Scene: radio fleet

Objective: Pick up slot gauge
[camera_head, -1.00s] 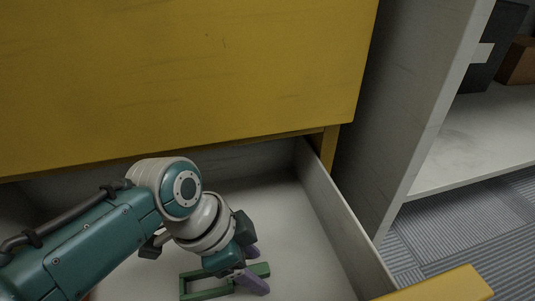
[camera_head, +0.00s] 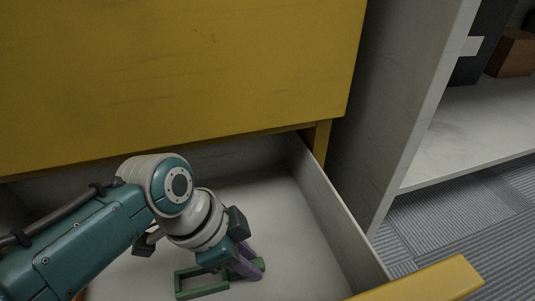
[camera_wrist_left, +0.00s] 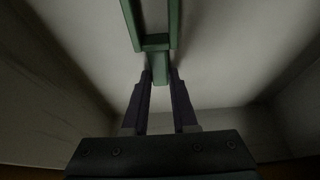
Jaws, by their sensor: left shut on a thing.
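The slot gauge (camera_head: 186,284) is a green, fork-like frame low inside the open drawer, near the bottom of the head view. In the left wrist view the slot gauge (camera_wrist_left: 157,42) shows two parallel prongs, a crossbar and a short stub handle. My left gripper (camera_head: 251,264) reaches down into the drawer, its purple fingers shut on the stub at the gauge's right end. In the left wrist view the fingertips (camera_wrist_left: 160,78) sit on both sides of the stub. I cannot tell whether the gauge touches the drawer floor. My right gripper is not in view.
The pale drawer (camera_head: 330,205) has walls around the arm and a yellow front (camera_head: 425,281) at the lower right. A yellow cabinet face (camera_head: 180,75) overhangs the drawer's back. An open shelf unit (camera_head: 440,135) with a brown box (camera_head: 512,53) stands right.

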